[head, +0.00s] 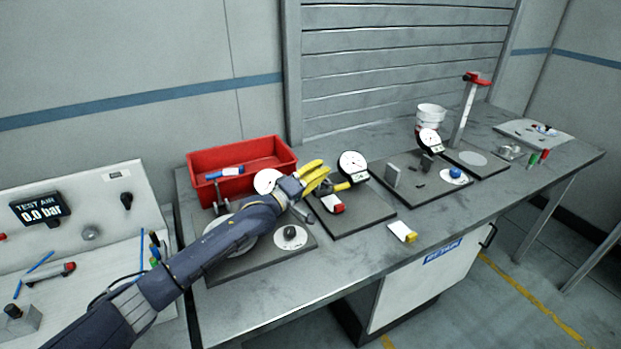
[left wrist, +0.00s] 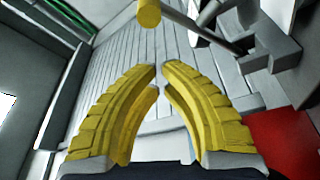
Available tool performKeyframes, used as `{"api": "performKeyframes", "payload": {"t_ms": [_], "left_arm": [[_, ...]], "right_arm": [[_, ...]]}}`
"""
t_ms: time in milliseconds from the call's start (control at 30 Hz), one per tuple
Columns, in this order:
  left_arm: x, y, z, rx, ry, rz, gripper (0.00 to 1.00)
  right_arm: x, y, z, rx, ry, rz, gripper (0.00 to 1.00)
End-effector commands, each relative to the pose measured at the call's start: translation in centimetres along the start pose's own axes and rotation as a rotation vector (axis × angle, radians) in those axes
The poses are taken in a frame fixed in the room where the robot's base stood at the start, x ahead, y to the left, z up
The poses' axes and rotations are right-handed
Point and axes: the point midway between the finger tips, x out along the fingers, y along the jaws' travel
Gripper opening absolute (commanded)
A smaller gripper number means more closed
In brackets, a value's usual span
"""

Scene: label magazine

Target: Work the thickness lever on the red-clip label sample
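The red-clip label sample (head: 333,206) lies on the dark base plate (head: 365,216) of a dial gauge (head: 352,165), below and left of the dial. A yellow-ended lever (head: 343,187) sticks out from the gauge towards my gripper. A yellow round knob (left wrist: 149,13) shows at the top of the left wrist view, beyond my fingertips. My left gripper (head: 328,174) is just left of the dial, above the sample. Its yellow fingers lean together in the left wrist view (left wrist: 162,68), with a narrow gap and nothing between the tips. My right gripper is out of view.
A red bin (head: 275,152) stands behind my left arm. A base plate with a white disc (head: 290,237) lies under that arm. A yellow-clip sample (head: 403,231) lies near the table's front edge. Another dial gauge (head: 429,140) stands to the right.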

Motion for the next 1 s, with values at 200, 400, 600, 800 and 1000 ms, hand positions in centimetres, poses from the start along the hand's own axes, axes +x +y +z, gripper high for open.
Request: {"api": "performKeyframes", "payload": {"t_ms": [200,400,600,800,1000], "left_arm": [[1.7,-0.1,0.8,-0.002,-0.001,0.001,0.00],[1.1,0.0,2.4,-0.003,0.000,0.001,0.00],[0.7,0.0,3.4,-0.001,0.000,0.001,0.00],[0.6,0.0,3.8,0.000,0.000,0.001,0.00],[0.6,0.0,3.8,0.001,0.000,0.001,0.00]], "right_arm": [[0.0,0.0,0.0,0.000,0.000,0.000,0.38],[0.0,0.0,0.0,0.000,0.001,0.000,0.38],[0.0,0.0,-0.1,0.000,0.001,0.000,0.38],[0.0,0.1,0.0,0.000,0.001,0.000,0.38],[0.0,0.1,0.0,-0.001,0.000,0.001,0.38]]}}
